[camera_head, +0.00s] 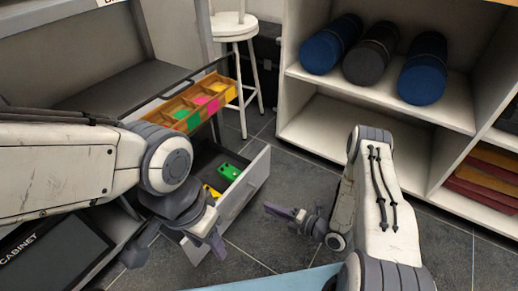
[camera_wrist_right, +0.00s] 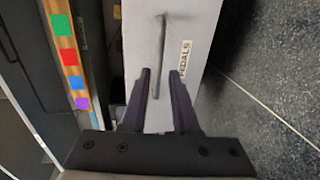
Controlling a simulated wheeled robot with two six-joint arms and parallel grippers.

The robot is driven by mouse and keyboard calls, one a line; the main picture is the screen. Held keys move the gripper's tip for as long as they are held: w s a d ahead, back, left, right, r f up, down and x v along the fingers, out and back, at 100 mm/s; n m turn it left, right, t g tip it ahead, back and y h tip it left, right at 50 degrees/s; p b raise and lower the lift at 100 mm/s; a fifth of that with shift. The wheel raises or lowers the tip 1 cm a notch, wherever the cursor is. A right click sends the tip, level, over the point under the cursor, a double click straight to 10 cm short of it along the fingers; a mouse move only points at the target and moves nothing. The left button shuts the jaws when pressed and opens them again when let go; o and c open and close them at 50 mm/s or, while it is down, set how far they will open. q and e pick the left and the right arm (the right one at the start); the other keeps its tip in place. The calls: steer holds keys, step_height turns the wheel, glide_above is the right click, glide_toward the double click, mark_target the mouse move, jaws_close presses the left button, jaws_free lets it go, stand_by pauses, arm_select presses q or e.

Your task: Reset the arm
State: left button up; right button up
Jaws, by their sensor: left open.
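My left gripper (camera_head: 176,250) is open, with its fingers spread wide, low in front of the cabinet at the left of the head view. No object shows between its fingers. My right gripper (camera_head: 284,212) is to the right of the pulled-out grey drawer (camera_head: 245,187), apart from it in the head view. In the right wrist view my right gripper (camera_wrist_right: 160,72) has its two fingers apart and empty. They point at the drawer front, with its bar handle (camera_wrist_right: 160,45) and a label reading "PEDALS". Whether they touch the front is unclear.
The open drawer holds a green block (camera_head: 229,171) and a yellow piece (camera_head: 212,191). Above it is a wooden tray (camera_head: 176,103) with coloured compartments. A white stool (camera_head: 234,30) stands behind. A shelf (camera_head: 345,128) with rolled mats (camera_head: 422,68) is at right. Dark tiled floor lies between.

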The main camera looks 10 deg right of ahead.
steer(key=w+a+r+m+g+h+p, duration=0.25)
steer(key=w+r+g+h, duration=0.2)
steer(key=w+r, duration=0.3)
step_height(320, 180, up, 11)
steer(key=s+a+m+h+p, duration=0.1)
steer(key=m+h, duration=0.3)
steer(key=m, duration=0.1)
steer(key=s+a+r+m+g+h+p, duration=0.15)
steer(key=s+r+m, duration=0.35)
steer(key=s, duration=0.5)
steer(key=s+a+r+m+g+p, duration=0.1)
steer(key=s+r+m+g, duration=0.2)
steer(key=s+r, duration=0.55)
steer(key=s+a+r+m+g+p, duration=0.1)
steer(key=s+a+r+m+g, duration=0.1)
steer(key=s+r+m, duration=0.6)
step_height(320, 180, up, 35)
steer(key=s+n+p, duration=0.2)
steer(key=n+p, duration=0.1)
steer(key=p, duration=3.5)
steer(key=shift+d+r, duration=0.15)
